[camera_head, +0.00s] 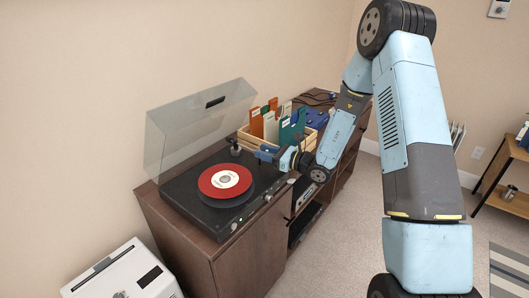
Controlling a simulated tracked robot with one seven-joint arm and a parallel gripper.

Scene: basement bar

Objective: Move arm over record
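A red record (225,181) with a pale label lies on the platter of a black turntable (222,226). The turntable's clear lid (190,130) stands raised. A small upright part (235,147) at the back right of the turntable seems to be the base of the tone arm. The rest of the tone arm is too small or hidden to make out. My gripper (262,154) is over the turntable's right back part, to the right of the record and apart from it. Its fingers are small and seen from the side, so their opening does not show.
A wooden crate (252,142) with colored record sleeves stands behind my gripper on the brown cabinet (236,267). A blue case (316,117) and cables lie further back. A white appliance (122,275) stands at the lower left.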

